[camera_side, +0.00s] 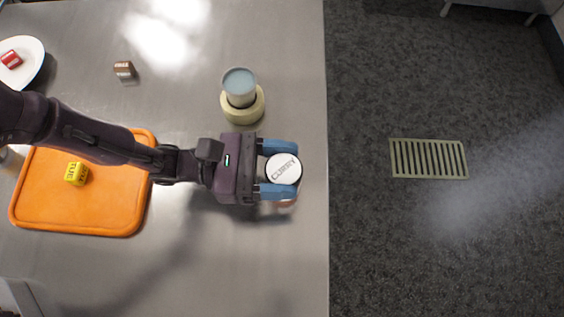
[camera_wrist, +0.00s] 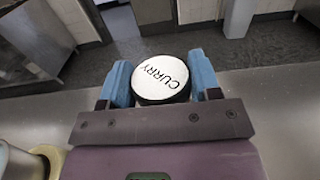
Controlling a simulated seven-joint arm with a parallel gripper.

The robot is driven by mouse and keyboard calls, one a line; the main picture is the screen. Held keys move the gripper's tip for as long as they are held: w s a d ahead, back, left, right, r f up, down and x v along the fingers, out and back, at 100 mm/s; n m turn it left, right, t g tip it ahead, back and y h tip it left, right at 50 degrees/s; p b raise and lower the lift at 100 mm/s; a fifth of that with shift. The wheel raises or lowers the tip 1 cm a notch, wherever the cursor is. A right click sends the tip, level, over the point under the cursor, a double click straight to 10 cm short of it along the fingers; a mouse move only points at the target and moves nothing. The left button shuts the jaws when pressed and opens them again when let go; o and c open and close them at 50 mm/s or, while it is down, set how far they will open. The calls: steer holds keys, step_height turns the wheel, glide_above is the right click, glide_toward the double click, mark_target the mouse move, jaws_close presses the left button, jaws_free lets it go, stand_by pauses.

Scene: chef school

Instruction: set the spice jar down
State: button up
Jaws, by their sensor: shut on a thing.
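The spice jar (camera_side: 283,169) has a white lid marked CURRY, with a bit of reddish body showing under it in the side view. My gripper (camera_side: 281,170) is shut on the jar, one blue finger on each side. The jar is near the right edge of the steel table (camera_side: 230,270). I cannot tell whether its base touches the table. In the wrist view the lid (camera_wrist: 160,78) shows between the two blue fingers, and the jar's lower body is hidden.
A blue-topped cup (camera_side: 239,83) stands in a pale yellow ring (camera_side: 257,109) above my gripper in the picture. An orange board (camera_side: 85,215) with a yellow cube (camera_side: 76,174) lies at left. A brown block (camera_side: 124,70) and a white plate (camera_side: 33,57) lie farther up. The lower table is clear.

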steer(key=shift+f, duration=0.1)
steer(key=o, duration=1)
steer(key=shift+a, duration=0.2)
steer(key=a, duration=1.1)
steer(key=shift+a, duration=0.35)
steer(key=shift+r, duration=0.25)
